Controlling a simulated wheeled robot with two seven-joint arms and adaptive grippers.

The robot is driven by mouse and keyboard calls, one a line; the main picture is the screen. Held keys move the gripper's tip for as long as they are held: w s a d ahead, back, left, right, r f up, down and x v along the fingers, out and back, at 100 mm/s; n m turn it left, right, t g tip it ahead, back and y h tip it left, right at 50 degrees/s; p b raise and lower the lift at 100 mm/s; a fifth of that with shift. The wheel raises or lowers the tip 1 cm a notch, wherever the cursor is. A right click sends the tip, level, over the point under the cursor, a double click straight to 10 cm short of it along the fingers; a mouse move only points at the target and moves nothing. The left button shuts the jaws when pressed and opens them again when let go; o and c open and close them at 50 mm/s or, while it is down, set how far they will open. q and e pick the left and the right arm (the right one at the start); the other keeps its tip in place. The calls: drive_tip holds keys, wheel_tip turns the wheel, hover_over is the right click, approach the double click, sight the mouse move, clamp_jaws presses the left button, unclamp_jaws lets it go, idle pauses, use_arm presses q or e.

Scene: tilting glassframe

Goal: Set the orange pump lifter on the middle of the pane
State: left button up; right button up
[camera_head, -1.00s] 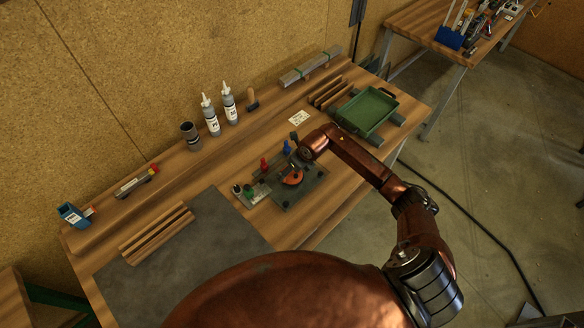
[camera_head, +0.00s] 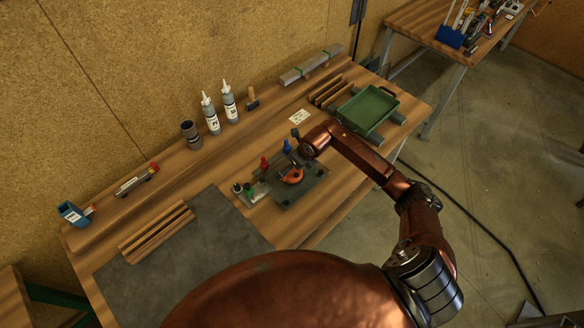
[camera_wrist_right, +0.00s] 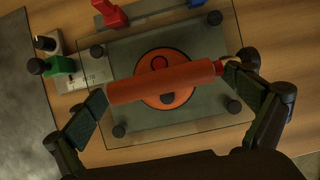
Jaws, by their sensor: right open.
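The orange pump lifter (camera_head: 292,177) sits on the glass pane (camera_head: 314,184). In the right wrist view its round orange base (camera_wrist_right: 182,96) lies near the middle of the pane (camera_wrist_right: 210,45), under a long orange handle (camera_wrist_right: 150,86). My right gripper (camera_wrist_right: 165,92) is open, with one finger beyond each end of the handle; the right finger is close to the handle's end, and I cannot tell if it touches. In the head view the right gripper (camera_head: 297,160) is small and dark above the lifter. My left gripper is not in view.
Red (camera_wrist_right: 108,14), green (camera_wrist_right: 58,65) and blue clamp-like pieces stand by the pane's edges, with dark round pads around it. A green tray (camera_head: 391,96) is at the back right, two bottles (camera_head: 210,115) at the back. A grey mat (camera_head: 200,240) lies left.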

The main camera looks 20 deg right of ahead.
drive_tip(key=b+v, duration=0.1)
drive_tip(key=v, duration=0.9)
drive_tip(key=shift+s+r+b, duration=0.15)
drive_tip(key=shift+r+b, duration=0.05)
drive_tip(key=shift+b, duration=0.1)
